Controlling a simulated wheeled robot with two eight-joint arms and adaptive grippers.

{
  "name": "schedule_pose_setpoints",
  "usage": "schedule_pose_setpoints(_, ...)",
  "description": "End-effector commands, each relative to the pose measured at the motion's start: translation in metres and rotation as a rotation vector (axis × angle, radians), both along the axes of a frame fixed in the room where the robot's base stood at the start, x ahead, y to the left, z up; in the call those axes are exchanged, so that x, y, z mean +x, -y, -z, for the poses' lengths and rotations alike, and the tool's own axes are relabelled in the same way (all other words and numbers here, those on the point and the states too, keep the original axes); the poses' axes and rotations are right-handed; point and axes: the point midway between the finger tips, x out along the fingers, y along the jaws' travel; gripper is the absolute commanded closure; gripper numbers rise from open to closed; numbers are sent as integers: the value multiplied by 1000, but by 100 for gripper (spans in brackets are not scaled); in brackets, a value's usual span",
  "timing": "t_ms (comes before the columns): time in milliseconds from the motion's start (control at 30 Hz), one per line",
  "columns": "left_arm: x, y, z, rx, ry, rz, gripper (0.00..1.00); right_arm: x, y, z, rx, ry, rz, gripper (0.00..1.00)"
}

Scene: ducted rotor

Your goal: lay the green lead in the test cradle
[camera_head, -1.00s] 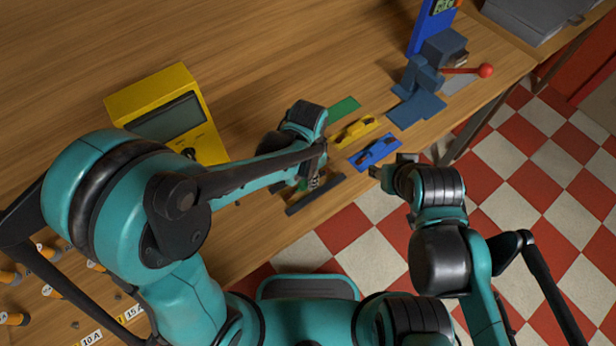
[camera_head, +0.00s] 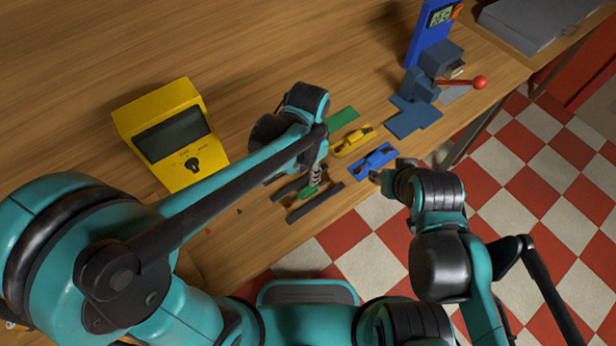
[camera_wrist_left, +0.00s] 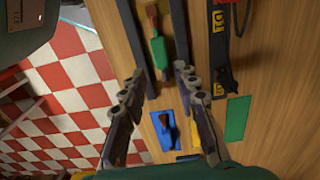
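The green lead (camera_head: 307,194) lies between the two dark parallel bars of the test cradle (camera_head: 318,204) on the wooden table. In the left wrist view the green lead (camera_wrist_left: 158,51) runs lengthwise between the bars (camera_wrist_left: 139,35), with a brown-orange end. My left gripper (camera_head: 317,178) is over the cradle. In its wrist view its two fingers (camera_wrist_left: 159,72) are spread with nothing between them, just short of the lead. My right gripper (camera_head: 378,175) is at the table's front edge beside the blue mat; its fingers are too small to read.
A green mat (camera_head: 343,117), a yellow piece (camera_head: 352,142) and a blue mat (camera_head: 373,160) holding a small part lie right of the cradle. A yellow meter (camera_head: 170,135) stands left. A dark blue press (camera_head: 420,95) with a red-knobbed lever stands further right. Bare table lies behind.

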Motion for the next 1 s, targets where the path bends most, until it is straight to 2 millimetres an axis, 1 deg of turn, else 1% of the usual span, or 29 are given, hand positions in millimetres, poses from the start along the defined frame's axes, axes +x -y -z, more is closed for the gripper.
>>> schedule_pose_setpoints(33,0,0,-12,0,0,0,70,0,0,-5,0,0,0,60)
schedule_pose_setpoints(100,0,0,-21,0,0,0,70,0,0,-7,0,0,0,60)
schedule_pose_setpoints(200,0,0,-30,0,0,0,70,0,0,-9,0,0,0,60)
schedule_pose_setpoints(433,0,-2,-35,-1,3,-6,70,0,0,-9,0,0,0,60)
schedule_pose_setpoints(533,-2,-13,-40,-14,29,-51,70,0,0,-9,0,0,0,60)
schedule_pose_setpoints(567,-2,-18,-43,-20,43,-76,70,0,0,-9,0,0,0,60)
schedule_pose_setpoints(667,-7,-46,-55,-55,117,-202,70,0,0,-9,0,0,0,60)
schedule_pose_setpoints(800,-19,-94,-70,-124,257,-432,70,0,0,-9,0,0,0,60)
schedule_pose_setpoints(900,-29,-124,-77,-174,357,-592,70,0,0,-9,0,0,0,60)
schedule_pose_setpoints(1000,-39,-148,-79,-221,444,-727,70,0,0,-9,0,0,0,60)
